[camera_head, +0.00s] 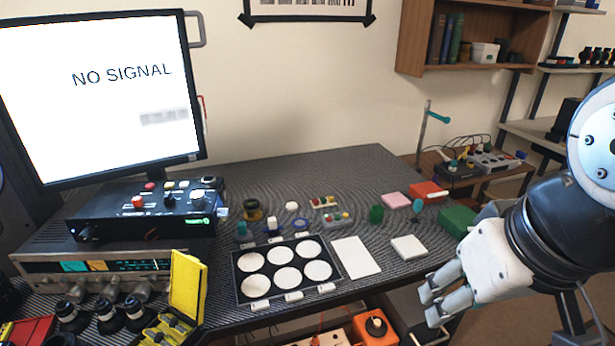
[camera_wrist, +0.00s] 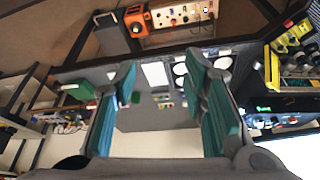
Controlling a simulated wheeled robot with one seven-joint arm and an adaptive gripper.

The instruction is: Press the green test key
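My gripper (camera_head: 430,303) is at the right of the head view, in front of the bench's right part. Its two fingers with teal pads stand apart and empty in the wrist view (camera_wrist: 160,78). A small grey button box (camera_head: 335,219) with red and green buttons lies mid-bench, well left of and beyond my gripper. Another small box (camera_head: 323,202) with coloured buttons lies just behind it. I cannot tell which of these bears the green test key; no label is readable.
A monitor (camera_head: 100,95) reading "NO SIGNAL" stands at the back left. A black tray (camera_head: 240,284) of white discs, a white sheet (camera_head: 356,257) and a white block (camera_head: 408,247) lie near the front edge. A green cylinder (camera_head: 376,214) and green box (camera_head: 457,219) stand at right.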

